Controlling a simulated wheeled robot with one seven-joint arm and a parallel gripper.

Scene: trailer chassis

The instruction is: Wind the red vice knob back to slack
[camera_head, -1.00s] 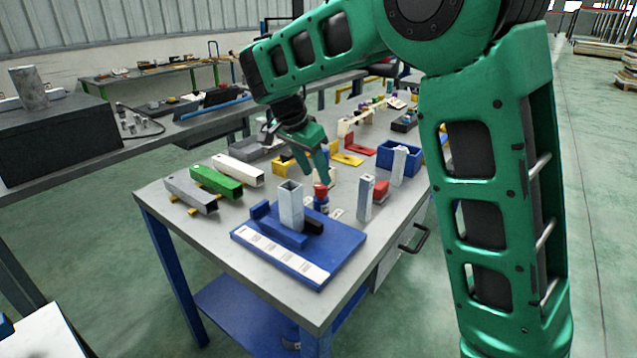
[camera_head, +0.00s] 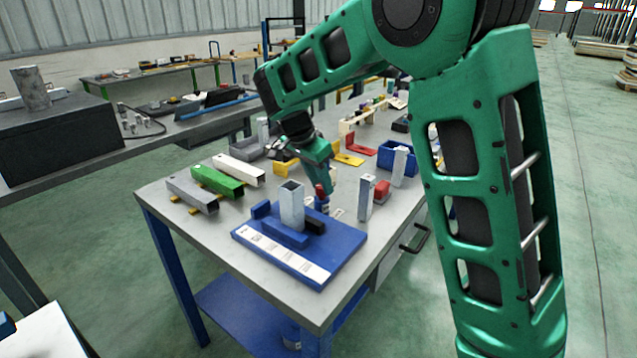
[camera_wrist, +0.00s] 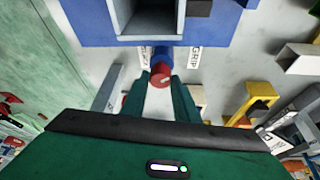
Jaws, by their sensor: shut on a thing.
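The red vice knob (camera_head: 321,190) is at the back of the blue vice (camera_head: 345,246), and in the wrist view the knob (camera_wrist: 160,75) sits on a blue screw end. My gripper (camera_head: 322,184) reaches down to it from above and behind. In the wrist view my gripper's two green fingers (camera_wrist: 161,88) are closed in on either side of the knob. A grey square tube (camera_head: 291,206) stands upright in the vice. Its open end (camera_wrist: 150,18) shows at the top of the wrist view.
White labels lie beside the screw; one reads GRIP (camera_wrist: 194,57). A grey upright post (camera_head: 365,197) and a red block (camera_head: 382,190) stand right of the knob. Green (camera_head: 216,181), white and grey bars lie left. A blue bin (camera_head: 397,158) is behind.

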